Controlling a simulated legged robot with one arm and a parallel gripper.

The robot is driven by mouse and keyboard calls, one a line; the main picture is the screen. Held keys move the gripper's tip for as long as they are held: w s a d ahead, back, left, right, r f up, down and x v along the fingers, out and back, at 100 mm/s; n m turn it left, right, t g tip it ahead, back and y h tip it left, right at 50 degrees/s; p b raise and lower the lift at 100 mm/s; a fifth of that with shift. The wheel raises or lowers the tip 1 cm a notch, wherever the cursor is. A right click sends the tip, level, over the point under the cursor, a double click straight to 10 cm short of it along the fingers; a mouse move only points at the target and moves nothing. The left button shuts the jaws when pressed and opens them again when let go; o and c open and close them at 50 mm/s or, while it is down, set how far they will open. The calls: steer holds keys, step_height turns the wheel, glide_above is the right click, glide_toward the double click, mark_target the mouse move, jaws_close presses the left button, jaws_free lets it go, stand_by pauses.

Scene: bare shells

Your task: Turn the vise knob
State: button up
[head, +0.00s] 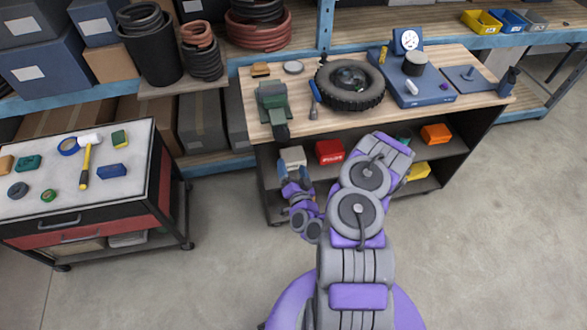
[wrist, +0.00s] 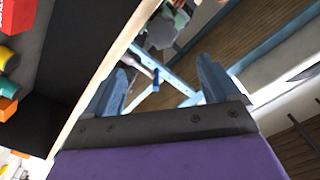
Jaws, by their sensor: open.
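A green vise (head: 274,100) sits at the left front of the wooden workbench (head: 310,112). Its dark knob (head: 281,133) sticks out past the bench's front edge. My gripper (head: 294,170) is below and in front of the knob, apart from it, with nothing between its fingers. In the wrist view my gripper (wrist: 166,78) has its two blue fingers spread wide. A dark rounded shape (wrist: 160,32) beyond the fingers looks like the knob, but the view is tilted and I cannot be certain.
A tire (head: 350,82) and a blue plate with a dial gauge (head: 407,41) stand on the bench. A red box (head: 329,152) and other bins fill its lower shelf. A tool cart (head: 75,170) stands at the left. The floor between cart and bench is clear.

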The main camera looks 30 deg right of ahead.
steer(key=shift+s+a, duration=0.15)
steer(key=shift+s, duration=0.4)
steer(key=shift+c, duration=0.2)
